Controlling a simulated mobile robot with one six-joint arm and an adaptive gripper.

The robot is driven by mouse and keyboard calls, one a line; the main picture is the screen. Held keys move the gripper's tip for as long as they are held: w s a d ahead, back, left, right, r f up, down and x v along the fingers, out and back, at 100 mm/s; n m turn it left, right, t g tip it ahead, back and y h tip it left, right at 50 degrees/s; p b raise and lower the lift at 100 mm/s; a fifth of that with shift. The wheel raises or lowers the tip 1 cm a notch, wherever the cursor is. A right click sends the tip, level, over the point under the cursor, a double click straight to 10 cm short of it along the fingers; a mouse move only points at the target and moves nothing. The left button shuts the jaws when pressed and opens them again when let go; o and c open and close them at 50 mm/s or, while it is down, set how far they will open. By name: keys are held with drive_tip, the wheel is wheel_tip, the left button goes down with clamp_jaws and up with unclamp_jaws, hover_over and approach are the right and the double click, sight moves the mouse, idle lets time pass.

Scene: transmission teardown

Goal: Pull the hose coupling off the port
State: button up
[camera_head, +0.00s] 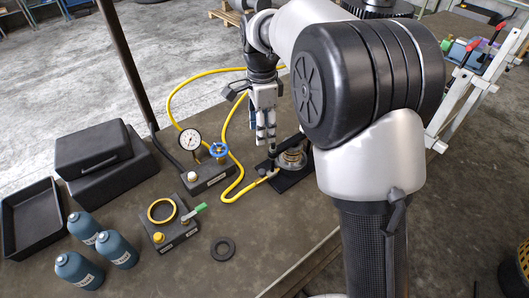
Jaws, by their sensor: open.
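My gripper (266,140) hangs down over the table and is open, its fingers seen nearly edge-on. Below and a little right of it, a metal, ribbed round part (292,158) stands on a black base plate (284,185). The yellow hose (236,188) runs across the table to a small coupling (270,173) at the left of this part, where the port seems to be. The coupling is small and its join with the port is not clear. The fingers appear above the coupling; I cannot tell the exact gap.
A pressure gauge (190,140) and a blue valve wheel (218,150) stand on a block to the left. Blue bottles (118,250), a black case (94,150), a tray (33,222) and a black ring (223,249) are on the table (190,275). My arm hides the right side.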

sight(262, 171)
wheel_tip(262, 171, down, 18)
drive_tip(key=b, duration=0.4)
drive_tip(key=shift+w+r, duration=0.1)
drive_tip(key=shift+r, duration=0.05)
clamp_jaws()
idle(0.4)
